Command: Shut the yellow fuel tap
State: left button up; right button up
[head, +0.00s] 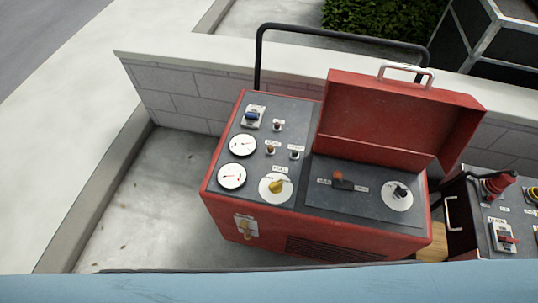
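The yellow fuel tap (277,186) is a small yellow knob on a round white dial. It sits on the grey top panel (228,205) of a red generator-like machine (330,240), below a label that seems to read FUEL. The knob looks turned at a slant, with one end toward the upper right; the dial's markings are too small to read. Neither of my grippers shows in the head view.
An open red lid (385,120) stands up on the machine's right half. A black handle bar (340,36) rises behind. A second control box (500,235) stands at right. A low wall (190,95) runs behind. A blue surface (270,285) crosses the front.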

aim_at(276, 187)
jog(key=z, duration=1.85)
jog(key=k, duration=1.1)
jog(key=u, duration=1.85)
jog(key=i, duration=0.5)
jog(key=z, duration=0.05)
